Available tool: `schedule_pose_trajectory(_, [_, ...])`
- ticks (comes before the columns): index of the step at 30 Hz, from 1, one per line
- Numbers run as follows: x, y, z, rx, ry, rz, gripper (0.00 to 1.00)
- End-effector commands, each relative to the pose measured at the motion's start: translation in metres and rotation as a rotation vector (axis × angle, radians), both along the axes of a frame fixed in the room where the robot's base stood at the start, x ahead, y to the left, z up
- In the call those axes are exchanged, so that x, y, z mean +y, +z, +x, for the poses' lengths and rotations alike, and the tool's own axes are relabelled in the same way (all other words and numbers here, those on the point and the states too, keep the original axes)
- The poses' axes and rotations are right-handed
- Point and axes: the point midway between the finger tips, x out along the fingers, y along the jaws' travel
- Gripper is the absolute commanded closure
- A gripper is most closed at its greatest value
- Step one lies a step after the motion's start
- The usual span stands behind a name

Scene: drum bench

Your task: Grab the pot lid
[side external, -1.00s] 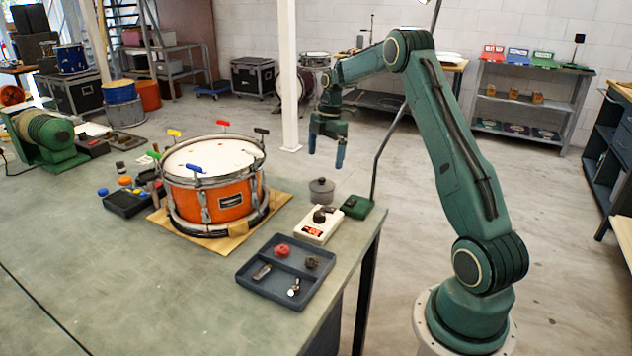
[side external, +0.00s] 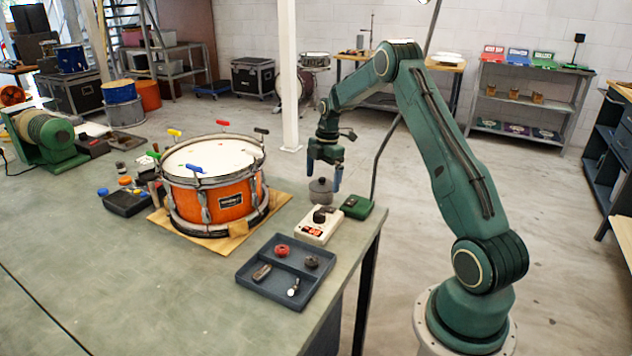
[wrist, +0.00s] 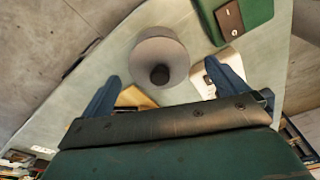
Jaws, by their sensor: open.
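A small grey pot (side external: 321,197) stands at the bench's far right corner. Its lid (side external: 320,186) has a knob on top. In the wrist view the round grey lid (wrist: 165,50) with its dark knob (wrist: 160,75) shows between my fingers. My gripper (side external: 323,178) is open and points down just over the pot, its two blue fingers on either side of the lid's top. In the wrist view my gripper (wrist: 162,72) is empty. Whether a finger touches the lid cannot be told.
An orange drum (side external: 214,200) stands to the left. A divided dark tray (side external: 262,284) with small parts lies in front. The bench's right edge is near.

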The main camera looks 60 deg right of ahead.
Motion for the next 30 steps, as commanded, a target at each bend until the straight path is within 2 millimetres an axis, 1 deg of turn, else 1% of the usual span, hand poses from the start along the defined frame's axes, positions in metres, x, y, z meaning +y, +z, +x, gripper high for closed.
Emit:
schedule_pose_trajectory(1, [0.0008, -0.0040, 0.0001, 0.001, 0.000, 0.000, 0.01])
schedule_pose_trajectory(4, [0.0010, -0.0071, 0.0005, -0.001, 0.001, 0.000, 0.01])
schedule_pose_trajectory(18, [0.0008, -0.0069, 0.0004, -0.001, 0.000, -0.001, 0.01])
schedule_pose_trajectory(19, [0.0008, -0.0069, 0.0004, -0.001, 0.000, -0.001, 0.05])
schedule_pose_trajectory(20, [0.0008, -0.0069, 0.0005, -0.001, 0.000, -0.001, 0.11])
schedule_pose_trajectory(24, [0.0008, -0.0069, 0.0004, -0.001, 0.000, -0.001, 0.39])
schedule_pose_trajectory(26, [0.0008, -0.0069, 0.0004, -0.001, 0.000, -0.001, 0.49])
schedule_pose_trajectory(30, [0.0008, -0.0068, 0.0005, -0.001, 0.000, -0.001, 0.49])
